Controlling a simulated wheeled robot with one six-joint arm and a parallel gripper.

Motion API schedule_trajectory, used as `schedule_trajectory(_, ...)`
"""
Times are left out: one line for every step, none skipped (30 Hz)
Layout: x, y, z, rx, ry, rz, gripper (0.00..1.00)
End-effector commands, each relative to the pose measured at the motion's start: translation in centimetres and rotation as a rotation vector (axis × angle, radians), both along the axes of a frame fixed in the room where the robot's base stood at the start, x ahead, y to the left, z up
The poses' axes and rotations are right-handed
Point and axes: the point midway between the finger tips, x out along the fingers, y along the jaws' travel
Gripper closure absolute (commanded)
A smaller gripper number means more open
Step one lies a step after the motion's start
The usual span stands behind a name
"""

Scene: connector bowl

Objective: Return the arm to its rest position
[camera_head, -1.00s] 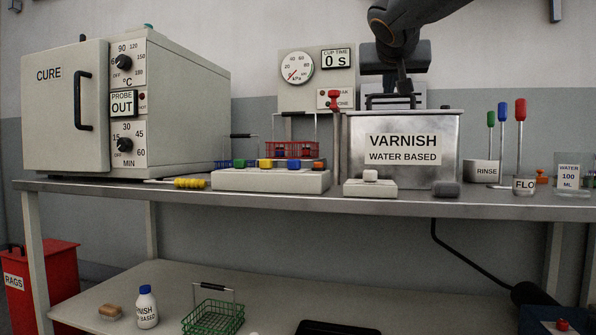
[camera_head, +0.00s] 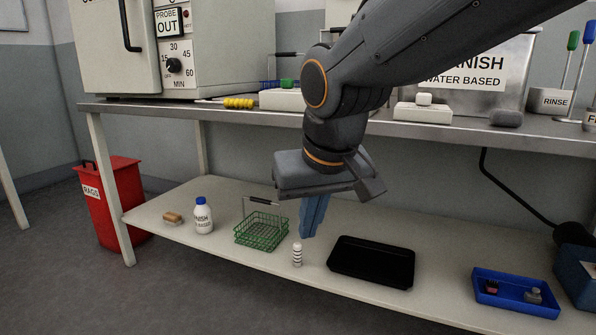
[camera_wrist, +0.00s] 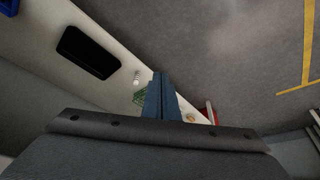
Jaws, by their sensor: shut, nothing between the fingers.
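My gripper (camera_head: 313,216) hangs pointing down in front of the bench, in the middle of the head view. Its blue fingers are shut with nothing between them. In the head view the fingertips appear just above a small white ribbed piece (camera_head: 297,255) on the lower shelf. In the wrist view my gripper (camera_wrist: 160,76) reaches up from the bottom middle, with the lower shelf (camera_wrist: 110,22) beyond it. The fingers partly hide the green basket there.
The lower shelf holds a white bottle (camera_head: 203,217), a green wire basket (camera_head: 262,232), a black tray (camera_head: 372,262) and a blue tray (camera_head: 515,292). The bench top (camera_head: 260,113) runs behind my arm. A red rags bin (camera_head: 110,203) stands at left. The floor in front is clear.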

Motion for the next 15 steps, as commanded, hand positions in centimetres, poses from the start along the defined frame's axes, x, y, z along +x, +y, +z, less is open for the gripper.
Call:
schedule_trajectory(-2.4, 0.9, -1.5, -0.004, 0.050, 0.043, 1.00)
schedule_trajectory(-3.6, 1.3, -2.3, -0.006, 0.076, 0.067, 1.00)
schedule_trajectory(-5.2, 1.8, -3.2, -0.009, 0.110, 0.093, 1.00)
schedule_trajectory(-6.3, 2.0, -3.9, -0.011, 0.133, 0.111, 1.00)
schedule_trajectory(-7.3, 2.3, -4.5, -0.013, 0.154, 0.131, 1.00)
schedule_trajectory(-8.6, 2.5, -5.2, -0.014, 0.181, 0.151, 1.00)
schedule_trajectory(-9.6, 2.7, -5.7, -0.016, 0.201, 0.169, 1.00)
schedule_trajectory(-10.5, 2.8, -6.2, -0.017, 0.219, 0.184, 1.00)
schedule_trajectory(-11.8, 3.0, -6.8, -0.020, 0.245, 0.204, 1.00)
schedule_trajectory(-12.6, 3.1, -7.2, -0.022, 0.261, 0.218, 1.00)
schedule_trajectory(-13.5, 3.1, -7.6, -0.023, 0.278, 0.232, 1.00)
schedule_trajectory(-14.6, 3.2, -8.1, -0.025, 0.301, 0.251, 1.00)
schedule_trajectory(-15.5, 3.2, -8.4, -0.027, 0.317, 0.264, 1.00)
schedule_trajectory(-16.4, 3.3, -8.8, -0.028, 0.334, 0.277, 1.00)
schedule_trajectory(-17.5, 3.3, -9.2, -0.031, 0.356, 0.295, 1.00)
